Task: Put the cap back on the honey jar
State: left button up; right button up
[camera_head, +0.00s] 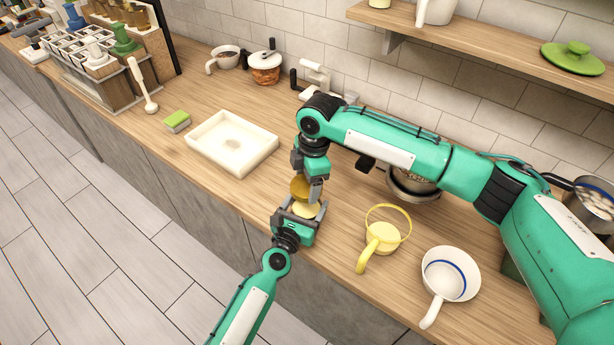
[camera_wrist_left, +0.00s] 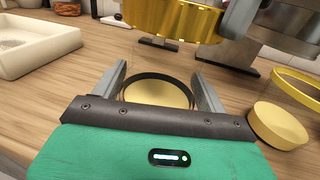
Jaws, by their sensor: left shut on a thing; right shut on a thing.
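The honey jar (camera_head: 306,210) stands on the counter near its front edge, with a pale yellow round top. In the left wrist view the jar (camera_wrist_left: 157,93) shows a dark rim and lies between the fingers. My left gripper (camera_head: 300,213) is shut on the jar. The gold cap (camera_head: 299,187) is above the jar and apart from it. In the left wrist view the ridged cap (camera_wrist_left: 172,18) is at the top, cut off by the frame. My right gripper (camera_head: 311,188) points down and is shut on the cap. The jar's lower body is hidden by my left gripper.
A white tray (camera_head: 205,153) lies to the left, with a green sponge (camera_head: 177,121) beyond it. A yellow cup (camera_head: 365,255) and a white cup with a blue ring (camera_head: 432,309) stand to the right. A metal pan (camera_head: 413,193) is behind my right arm.

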jog(key=shift+f, duration=0.25)
dwell(0.3)
jog(key=shift+f, duration=0.75)
jog(key=shift+f, duration=0.6)
